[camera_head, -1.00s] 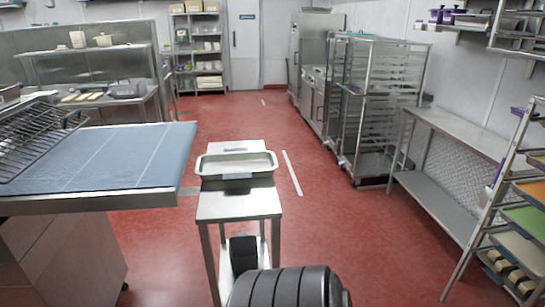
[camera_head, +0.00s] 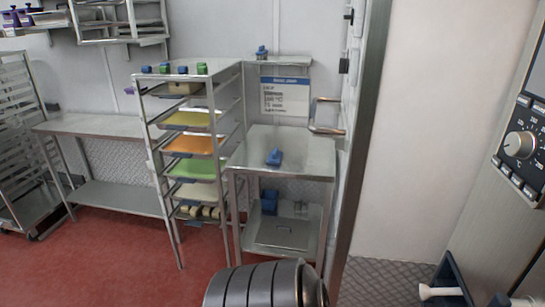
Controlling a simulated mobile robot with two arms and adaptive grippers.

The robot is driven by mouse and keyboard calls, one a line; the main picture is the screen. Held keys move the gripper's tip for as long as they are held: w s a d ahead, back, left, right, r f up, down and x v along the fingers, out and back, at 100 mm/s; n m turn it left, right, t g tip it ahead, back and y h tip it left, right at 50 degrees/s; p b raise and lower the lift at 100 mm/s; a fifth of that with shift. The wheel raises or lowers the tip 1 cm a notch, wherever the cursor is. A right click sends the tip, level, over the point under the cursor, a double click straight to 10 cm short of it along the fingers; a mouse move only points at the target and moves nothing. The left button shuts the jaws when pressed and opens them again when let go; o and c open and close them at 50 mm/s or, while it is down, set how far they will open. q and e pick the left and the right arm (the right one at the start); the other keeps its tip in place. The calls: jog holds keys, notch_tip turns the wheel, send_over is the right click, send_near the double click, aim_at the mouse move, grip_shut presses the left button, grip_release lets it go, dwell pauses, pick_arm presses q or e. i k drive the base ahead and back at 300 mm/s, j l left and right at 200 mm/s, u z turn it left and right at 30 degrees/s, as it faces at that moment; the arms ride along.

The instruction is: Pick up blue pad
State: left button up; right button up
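A small blue item (camera_head: 274,157), possibly the blue pad, lies on the top of a steel table (camera_head: 310,171) right of centre. Another small blue item (camera_head: 262,52) sits on a wall shelf above it. A larger dark blue item (camera_head: 269,202) stands on the table's lower shelf. Small blue items (camera_head: 147,70) and green items (camera_head: 202,69) are on top of the tray rack. I cannot tell for certain which of these is the pad. Neither of my grippers is in view.
The tray rack (camera_head: 172,210) holding coloured trays stands left of the table. A long steel bench (camera_head: 105,125) is farther left. A door edge with a handle (camera_head: 327,130) is to the right, then a panel with a dial (camera_head: 519,145). Red floor (camera_head: 100,260) is clear at lower left.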

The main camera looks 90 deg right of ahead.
aim_at(275, 157)
jog(key=z, duration=2.8)
